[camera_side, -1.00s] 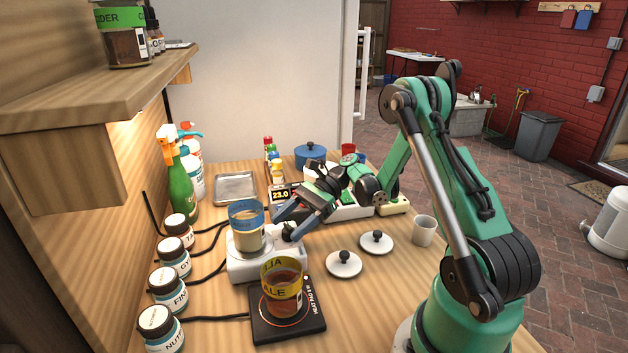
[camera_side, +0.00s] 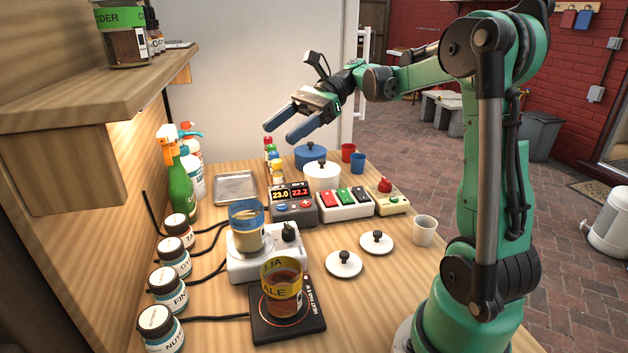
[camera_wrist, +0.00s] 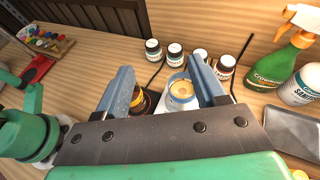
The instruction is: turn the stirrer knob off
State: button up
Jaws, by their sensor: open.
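The white stirrer (camera_side: 262,262) stands on the wooden table with a blue-banded beaker (camera_side: 247,238) on its plate. Its dark knob (camera_side: 289,231) is at the right of its top. I cannot tell its setting from its angle. My gripper (camera_side: 277,133) is open and empty, raised well above the table behind the stirrer and clear of the knob. In the wrist view, my gripper's blue fingers (camera_wrist: 161,84) are spread, with the beaker (camera_wrist: 182,91) seen between them. The knob is hidden there.
A yellow-banded beaker (camera_side: 284,288) stands on the black hotplate (camera_side: 259,329) in front. Several labelled jars line the left wall. Two white lids (camera_side: 343,264) and a white cup (camera_side: 424,231) lie to the right. A display box (camera_side: 293,209) and a switch box (camera_side: 345,204) stand behind.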

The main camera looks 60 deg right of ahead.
jog(key=shift+r, duration=0.3)
jog(key=m+g+h, duration=0.4)
jog(key=m+h, duration=0.7)
jog(key=h, duration=0.1)
send_over(288, 225)
jog(key=f, duration=1.3)
jog(key=shift+s+a+f, duration=0.1)
jog(key=shift+a+f, duration=0.05)
jog(key=shift+a, duration=0.2)
jog(key=shift+d+f, duration=0.2)
jog(key=shift+d+f+m+h, duration=0.1)
jog(key=shift+f+m+h, duration=0.1)
jog(key=shift+m+h, duration=0.1)
jog(key=shift+f, duration=2.6)
grip_shut()
